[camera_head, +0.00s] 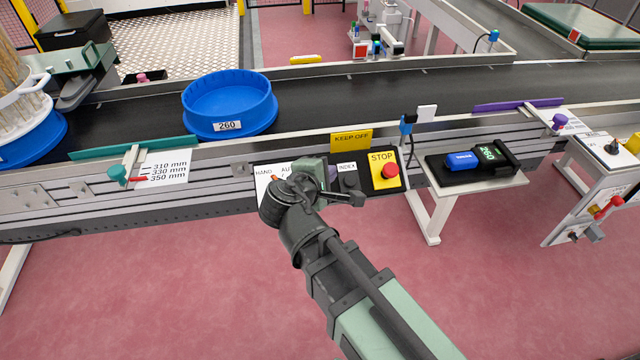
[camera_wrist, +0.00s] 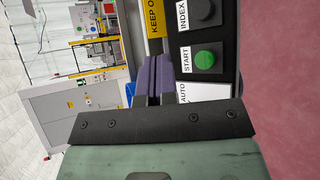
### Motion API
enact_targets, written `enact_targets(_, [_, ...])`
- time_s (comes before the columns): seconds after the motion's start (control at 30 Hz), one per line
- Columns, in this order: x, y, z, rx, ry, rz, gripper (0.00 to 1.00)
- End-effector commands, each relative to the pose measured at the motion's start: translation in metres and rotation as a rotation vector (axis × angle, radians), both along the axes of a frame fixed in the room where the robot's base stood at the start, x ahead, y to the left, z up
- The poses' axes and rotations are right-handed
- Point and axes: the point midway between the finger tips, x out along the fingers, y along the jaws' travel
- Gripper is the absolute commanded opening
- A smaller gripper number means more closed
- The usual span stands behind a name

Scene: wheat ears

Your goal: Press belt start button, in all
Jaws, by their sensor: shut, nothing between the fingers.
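The green start button (camera_wrist: 207,59), labelled START, shows in the wrist view on the dark control panel (camera_wrist: 222,84), between the AUTO label and the black INDEX button (camera_wrist: 206,12). My gripper (camera_wrist: 155,60) shows its purple-grey fingers shut and empty, to the left of the green button in the wrist picture. I see no clear contact between them. In the head view my gripper (camera_head: 312,172) is over the panel at the conveyor's front, and my wrist hides the start button there. The INDEX button (camera_head: 350,180) shows just right of it.
A red STOP button (camera_head: 389,171) on a yellow plate is at the panel's right end. A yellow KEEP OFF sign (camera_head: 351,140) stands behind the panel. A blue tub (camera_head: 229,104) marked 260 sits on the belt (camera_head: 330,95).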

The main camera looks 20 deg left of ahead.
Motion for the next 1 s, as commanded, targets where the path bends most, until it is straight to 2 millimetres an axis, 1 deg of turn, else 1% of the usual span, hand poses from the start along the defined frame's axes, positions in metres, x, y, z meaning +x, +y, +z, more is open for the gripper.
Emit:
enact_targets(0.17, [0.003,0.002,-0.008,0.001,0.0,-0.002,0.0])
enact_targets(0.27, [0.007,0.004,-0.018,0.001,0.001,-0.002,0.0])
enact_targets(0.6, [0.028,0.017,-0.063,0.001,0.001,-0.002,0.0])
enact_targets(0.7, [0.033,0.02,-0.073,0.001,0.001,-0.002,0.0])
enact_targets(0.83, [0.037,0.022,-0.078,0.001,0.001,-0.002,0.0])
enact_targets(1.0, [0.038,0.022,-0.077,0.002,0.001,-0.003,0.0])
